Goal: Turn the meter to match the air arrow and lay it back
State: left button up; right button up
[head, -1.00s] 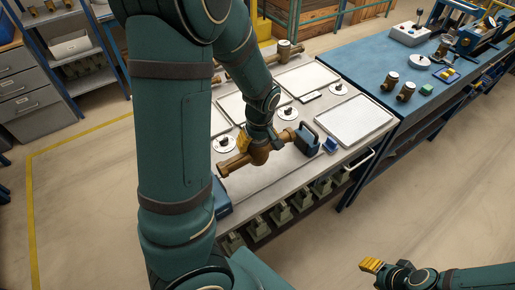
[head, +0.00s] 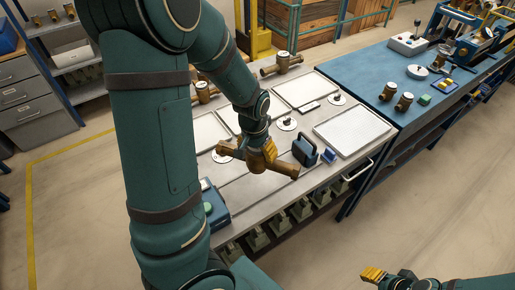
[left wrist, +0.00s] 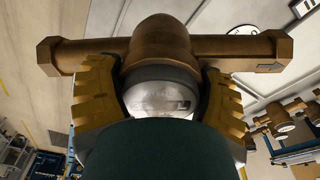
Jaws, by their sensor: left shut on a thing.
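My left gripper (head: 262,157) is shut on a brass meter (head: 285,168) and appears to hold it above the grey bench (head: 262,210). The meter's pipe slants from upper left to lower right in the head view. In the left wrist view, the yellow fingers clasp both sides of the meter's round body (left wrist: 162,42), and its pipe ends stick out left and right.
A dark blue handled device (head: 305,150) stands close right of the meter. A white tray (head: 352,125) and round white discs (head: 286,124) lie on the bench. Another brass meter (head: 282,63) is at the back. A blue box (head: 212,208) is at the front left.

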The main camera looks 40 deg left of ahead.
aim_at(262, 165)
pick_arm(q)
jog(key=m, duration=0.5)
jog(key=shift+w+m+h, duration=0.2)
jog(key=shift+m+h, duration=0.2)
jog(key=m, duration=0.6)
jog(key=shift+w+d+f+h, duration=0.1)
jog(key=shift+w+h, duration=0.05)
jog(key=shift+h, duration=0.15)
jog(key=m+g, duration=0.1)
jog(key=m, duration=0.5)
jog(key=shift+w+d+p, duration=0.1)
jog(key=shift+w+p, duration=0.05)
jog(key=shift+p, duration=0.25)
jog(key=m, duration=0.3)
jog(key=m+g, duration=0.1)
jog(key=m, duration=0.2)
jog(key=shift+w+d+m, duration=0.1)
jog(key=shift+w+m, duration=0.1)
jog(key=shift+m, duration=0.2)
jog(key=shift+f, duration=1.15)
jog(key=shift+f+b, duration=0.5)
jog(key=shift+f, duration=0.9)
pick_arm(e)
jog(key=shift+w+d, duration=0.35)
jog(key=shift+w, duration=0.25)
pick_arm(q)
jog(key=shift+r, duration=0.1)
pick_arm(e)
jog(key=shift+f, duration=0.2)
